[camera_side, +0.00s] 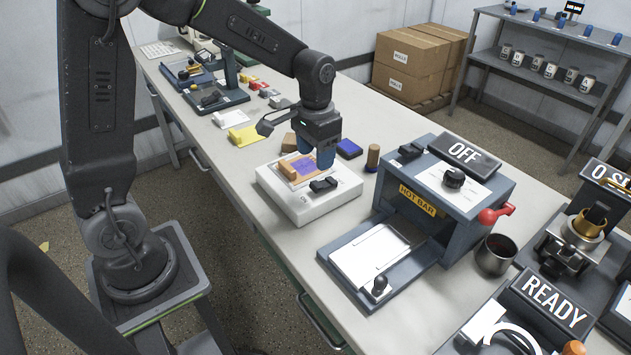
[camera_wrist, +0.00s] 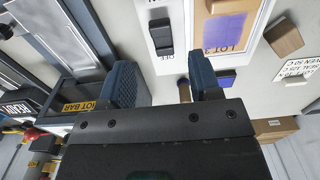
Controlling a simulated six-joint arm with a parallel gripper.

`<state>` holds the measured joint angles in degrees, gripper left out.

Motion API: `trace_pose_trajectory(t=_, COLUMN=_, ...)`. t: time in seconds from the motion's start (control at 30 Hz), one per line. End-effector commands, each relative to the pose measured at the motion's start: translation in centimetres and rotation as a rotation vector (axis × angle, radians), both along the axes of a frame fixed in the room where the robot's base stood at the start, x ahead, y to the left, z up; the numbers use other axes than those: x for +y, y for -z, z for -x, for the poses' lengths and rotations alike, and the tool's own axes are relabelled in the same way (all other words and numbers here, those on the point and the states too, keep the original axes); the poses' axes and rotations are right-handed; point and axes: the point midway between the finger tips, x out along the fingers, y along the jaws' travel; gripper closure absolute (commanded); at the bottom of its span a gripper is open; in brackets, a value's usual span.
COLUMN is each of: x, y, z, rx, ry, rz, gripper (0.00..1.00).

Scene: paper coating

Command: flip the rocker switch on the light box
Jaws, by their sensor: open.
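The white light box (camera_side: 307,207) sits on the bench in the side view. Its black rocker switch (camera_side: 323,185) is on the top near the front right corner. In the wrist view the switch (camera_wrist: 161,37) shows at the top centre, beside printed "OFF" lettering. My gripper (camera_side: 326,158) is above the far right part of the box, pointing down. In the wrist view its two blue fingers are spread with nothing between them (camera_wrist: 166,82). The switch appears clear of both fingers.
The grey hot bar unit (camera_side: 441,185) with an OFF sign and red-knobbed lever stands just right of the box. A blue pad (camera_side: 349,149) and a brown cylinder (camera_side: 373,157) stand behind it. A metal cup (camera_side: 495,254) is farther right.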

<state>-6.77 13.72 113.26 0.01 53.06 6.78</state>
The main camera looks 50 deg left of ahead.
Motion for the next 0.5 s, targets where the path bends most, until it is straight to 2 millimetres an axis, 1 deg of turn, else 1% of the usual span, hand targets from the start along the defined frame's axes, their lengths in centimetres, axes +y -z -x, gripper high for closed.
trace_pose_trajectory(t=0.03, x=0.0, y=1.2, z=0.1, rx=0.005, ry=0.000, rz=0.001, gripper=0.43)
trace_pose_trajectory(t=0.2, x=0.0, y=4.6, z=0.1, rx=0.005, ry=0.000, rz=0.000, gripper=0.43)
trace_pose_trajectory(t=0.3, x=0.0, y=6.1, z=0.1, rx=0.003, ry=0.000, rz=0.000, gripper=0.43)
trace_pose_trajectory(t=0.4, x=0.0, y=7.2, z=0.0, rx=0.001, ry=0.000, rz=0.000, gripper=0.43)
trace_pose_trajectory(t=0.5, x=0.0, y=7.8, z=0.0, rx=0.000, ry=0.000, rz=0.000, gripper=0.43)
